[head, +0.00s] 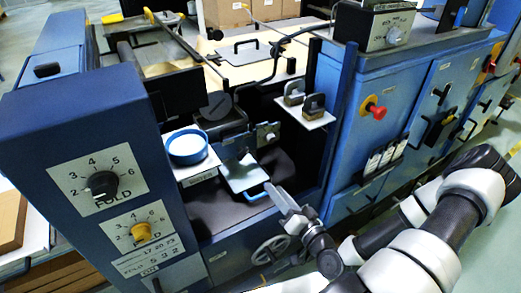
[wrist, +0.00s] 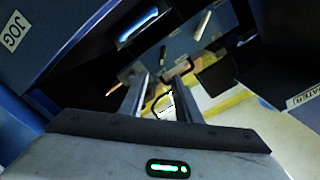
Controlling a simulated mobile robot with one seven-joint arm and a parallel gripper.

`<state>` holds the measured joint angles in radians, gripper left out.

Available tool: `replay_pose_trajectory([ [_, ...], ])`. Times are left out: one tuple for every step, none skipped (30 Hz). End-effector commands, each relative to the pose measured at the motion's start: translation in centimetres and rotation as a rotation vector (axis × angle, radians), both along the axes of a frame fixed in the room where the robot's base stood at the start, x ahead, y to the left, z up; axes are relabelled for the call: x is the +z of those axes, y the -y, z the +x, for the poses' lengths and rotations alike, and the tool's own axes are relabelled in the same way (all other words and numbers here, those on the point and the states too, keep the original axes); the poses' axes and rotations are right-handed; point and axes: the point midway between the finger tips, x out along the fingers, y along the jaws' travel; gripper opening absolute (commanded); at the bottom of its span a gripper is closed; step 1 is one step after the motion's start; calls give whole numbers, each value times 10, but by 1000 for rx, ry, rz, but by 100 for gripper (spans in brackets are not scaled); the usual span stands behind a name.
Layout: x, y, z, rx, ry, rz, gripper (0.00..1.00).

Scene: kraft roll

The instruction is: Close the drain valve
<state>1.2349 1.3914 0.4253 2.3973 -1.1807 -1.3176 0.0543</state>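I cannot pick out the drain valve for certain in either view. A grey spoked handwheel (head: 270,249) is on the low front of the blue machine, below and left of my gripper (head: 281,197). A blue round dish (head: 187,146) stands above a plate labelled WATER, up and left of my gripper. In the wrist view my gripper (wrist: 160,92) has its two fingers apart, with a visible gap. A thin black loop and a pale patch (wrist: 168,104) show through that gap, apparently beyond the fingers. I see nothing clearly held.
A blue cabinet (head: 70,125) with FOLD dials stands at left. Another blue cabinet (head: 385,95) at right carries a red knob (head: 375,109) and several switches. A dark bay with a pale plate (head: 243,174) lies between them. A bright handle (wrist: 138,27) shows in the wrist view.

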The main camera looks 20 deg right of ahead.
Motion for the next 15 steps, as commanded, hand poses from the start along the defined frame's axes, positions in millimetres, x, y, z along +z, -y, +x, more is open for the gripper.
replay_pose_trajectory([
  [4, -2, 1, -4, 12, 21, 30],
  [5, -3, 3, -6, 16, 26, 30],
  [5, -4, 5, -6, 18, 30, 30],
  [5, -5, 7, -5, 19, 30, 30],
  [5, -6, 10, -5, 19, 30, 30],
  [5, -8, 15, -3, 20, 28, 30],
  [5, -9, 19, -3, 19, 28, 30],
  [5, -10, 24, -2, 18, 28, 30],
  [6, -12, 32, -3, 19, 28, 30],
  [5, -14, 38, -3, 19, 27, 30],
  [5, -16, 44, -1, 19, 26, 30],
  [5, -18, 52, -1, 18, 27, 30],
  [5, -20, 59, -2, 18, 27, 30],
  [5, -21, 66, -3, 18, 27, 30],
  [4, -24, 74, -2, 17, 26, 30],
])
